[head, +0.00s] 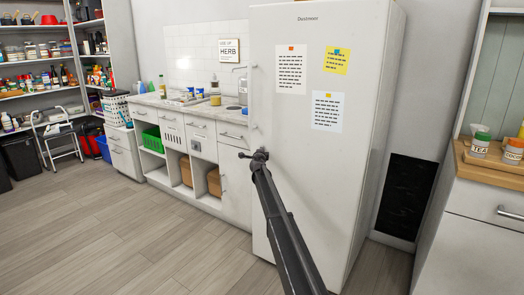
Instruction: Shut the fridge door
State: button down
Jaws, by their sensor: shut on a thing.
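The white fridge (345,185) stands in the middle of the head view, with paper notes on its front. Its door (300,130) looks flush with the body, but I cannot tell whether a small gap remains at the left edge. A pale handle (253,132) shows at the door's left edge. My gripper (259,156) is at that edge, at the lower end of the handle, and is shut on it. The fingertips are small and partly hidden by my dark arm, which reaches up from the bottom of the view across the lower door.
A white counter (150,99) with a sink and open cubbies stands left of the fridge. A wooden tray (475,163) with jars sits on a cabinet at the right. A step stool (57,135) stands far left by shelves. The wooden floor (130,230) in front is clear.

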jog(key=s+a, duration=0.8)
jog(key=s, duration=0.3)
jog(key=shift+s+r, duration=0.15)
jog(key=shift+s, duration=0.1)
